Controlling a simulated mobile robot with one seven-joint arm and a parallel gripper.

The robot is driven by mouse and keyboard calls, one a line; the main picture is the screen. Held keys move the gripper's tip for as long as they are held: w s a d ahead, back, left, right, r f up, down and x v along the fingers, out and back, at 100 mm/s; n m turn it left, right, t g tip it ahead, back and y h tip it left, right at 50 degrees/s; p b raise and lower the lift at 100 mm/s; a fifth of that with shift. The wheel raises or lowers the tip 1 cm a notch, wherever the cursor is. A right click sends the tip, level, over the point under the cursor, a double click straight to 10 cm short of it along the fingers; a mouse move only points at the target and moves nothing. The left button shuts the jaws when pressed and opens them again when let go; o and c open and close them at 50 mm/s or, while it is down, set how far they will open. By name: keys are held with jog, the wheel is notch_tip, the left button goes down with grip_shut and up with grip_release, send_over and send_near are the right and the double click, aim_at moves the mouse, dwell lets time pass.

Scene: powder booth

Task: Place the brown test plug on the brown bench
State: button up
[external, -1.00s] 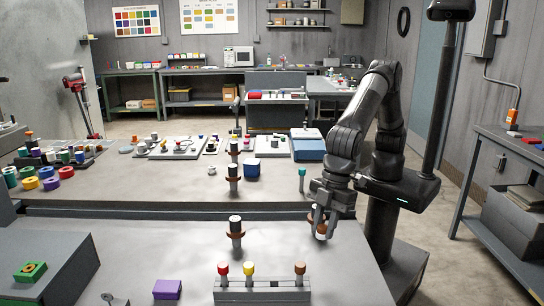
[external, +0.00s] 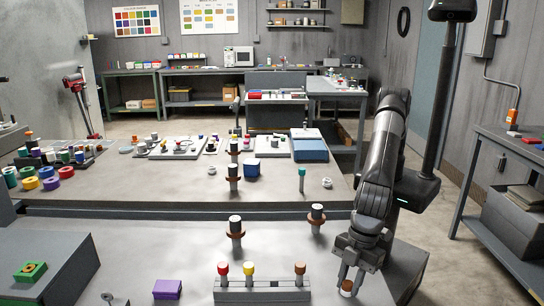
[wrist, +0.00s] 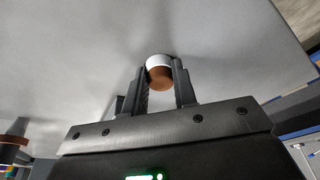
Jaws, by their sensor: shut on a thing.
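The brown test plug (external: 347,287), brown with a white end, is between the fingers of my gripper (external: 347,280) at the right of the front grey bench (external: 205,275). In the wrist view the plug (wrist: 159,76) sits between the two fingertips (wrist: 162,82), over a plain grey surface. My gripper is shut on it and points down. Whether the plug touches the bench top is unclear. No surface in view is plainly brown, so I cannot tell which is the brown bench.
A rack (external: 262,291) with red, yellow and brown-topped plugs stands left of my gripper. Posts with brown collars stand behind, one at right (external: 316,219) and one at left (external: 236,228). A purple block (external: 167,289) lies front left.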

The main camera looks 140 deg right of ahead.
jog(key=o, duration=1)
jog(key=shift+c, duration=0.2)
jog(key=v, duration=1.2)
jog(key=s+d+r+t, duration=0.1)
jog(key=s+d+r, duration=0.75)
jog(key=s, duration=0.25)
jog(key=s+d+r, duration=0.8)
jog(key=s+r, duration=0.1)
jog(key=s, duration=0.1)
jog(key=s+d+f, duration=0.2)
jog(key=s, duration=0.6)
jog(key=s+d+f+t, duration=0.1)
jog(key=s+d, duration=0.2)
jog(key=s, duration=0.6)
jog(key=s+d+f, duration=0.2)
jog(key=s+d, duration=0.1)
jog(key=s, duration=0.6)
jog(key=shift+d+f+t, duration=0.15)
jog(key=shift+f+t, duration=0.15)
